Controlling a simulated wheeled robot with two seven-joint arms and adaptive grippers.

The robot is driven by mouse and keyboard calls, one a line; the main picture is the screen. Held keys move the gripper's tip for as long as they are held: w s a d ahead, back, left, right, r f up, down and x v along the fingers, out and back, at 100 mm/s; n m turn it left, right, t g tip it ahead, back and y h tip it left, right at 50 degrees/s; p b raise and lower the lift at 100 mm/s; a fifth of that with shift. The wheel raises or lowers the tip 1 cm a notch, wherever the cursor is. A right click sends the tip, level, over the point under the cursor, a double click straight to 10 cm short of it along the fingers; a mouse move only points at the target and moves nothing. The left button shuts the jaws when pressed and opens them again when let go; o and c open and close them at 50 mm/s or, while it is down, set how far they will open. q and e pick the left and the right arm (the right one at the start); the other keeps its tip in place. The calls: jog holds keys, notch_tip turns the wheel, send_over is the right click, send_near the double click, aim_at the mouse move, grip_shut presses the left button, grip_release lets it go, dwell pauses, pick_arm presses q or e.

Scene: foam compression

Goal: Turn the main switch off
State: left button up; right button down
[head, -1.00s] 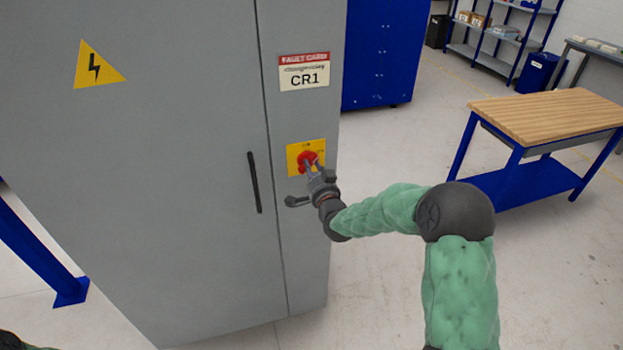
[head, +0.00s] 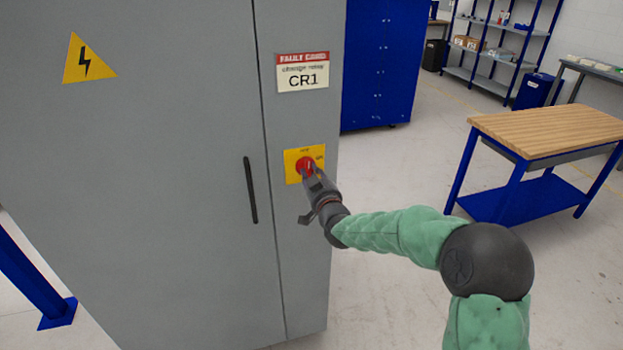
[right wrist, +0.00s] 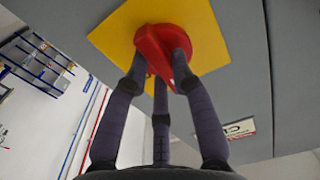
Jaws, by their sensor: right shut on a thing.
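The main switch (head: 306,166) is a red rotary knob on a yellow plate (head: 291,177) on the grey cabinet's narrow right-hand panel. In the right wrist view the red knob (right wrist: 160,45) stands out from the yellow plate (right wrist: 118,35), its grip bar between my dark fingers. My right gripper (head: 310,173) reaches the switch from the lower right and is shut on the knob; it also shows in the right wrist view (right wrist: 158,68). The fingers hide part of the knob in the head view. My left gripper is not in view.
The grey cabinet (head: 170,200) has a black door handle (head: 250,190), a yellow warning triangle (head: 88,60) and a CR1 label (head: 302,73). A blue cabinet (head: 382,60) stands behind. A wood-topped table (head: 545,125) is at right, with open floor before it.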

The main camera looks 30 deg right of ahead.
jog(key=shift+f+n, duration=0.1)
jog(key=shift+n, duration=0.2)
jog(key=c, duration=1)
grip_release()
jog(key=shift+c, duration=0.2)
jog(key=v, duration=1.2)
